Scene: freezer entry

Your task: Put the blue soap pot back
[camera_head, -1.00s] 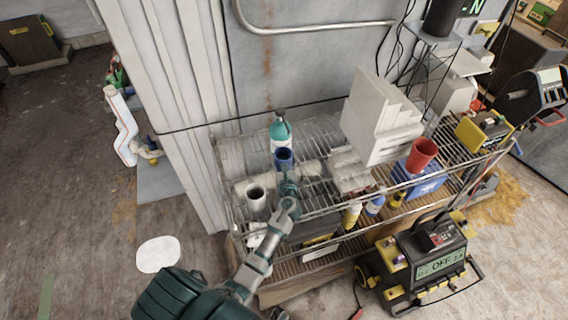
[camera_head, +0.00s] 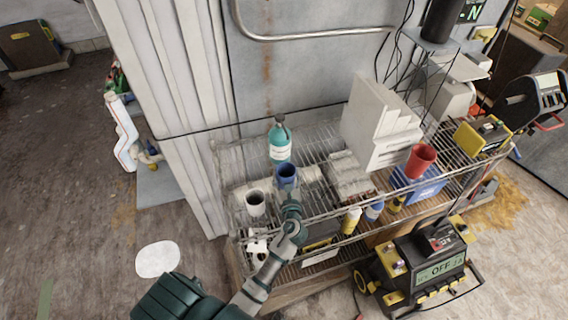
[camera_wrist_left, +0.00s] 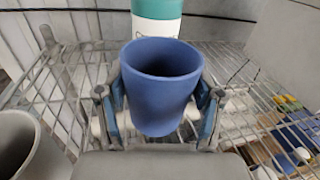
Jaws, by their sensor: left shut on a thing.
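The blue soap pot (camera_head: 287,173) is an open, tapered cup, and it shows upright and large in the left wrist view (camera_wrist_left: 161,88). My left gripper (camera_head: 288,188) is shut on it, with one finger on each side of the pot in the wrist view (camera_wrist_left: 161,108). The pot is over the top wire shelf (camera_head: 318,202), in front of a teal and white bottle (camera_head: 280,146). I cannot tell whether its base touches the shelf. My right gripper is not in view.
A white-grey cup (camera_head: 255,203) stands just left of the pot. White stacked boxes (camera_head: 382,130), a red cup (camera_head: 420,160) and a blue crate (camera_head: 421,186) are to the right. A yellow-black device (camera_head: 425,265) stands on the floor in front of the rack.

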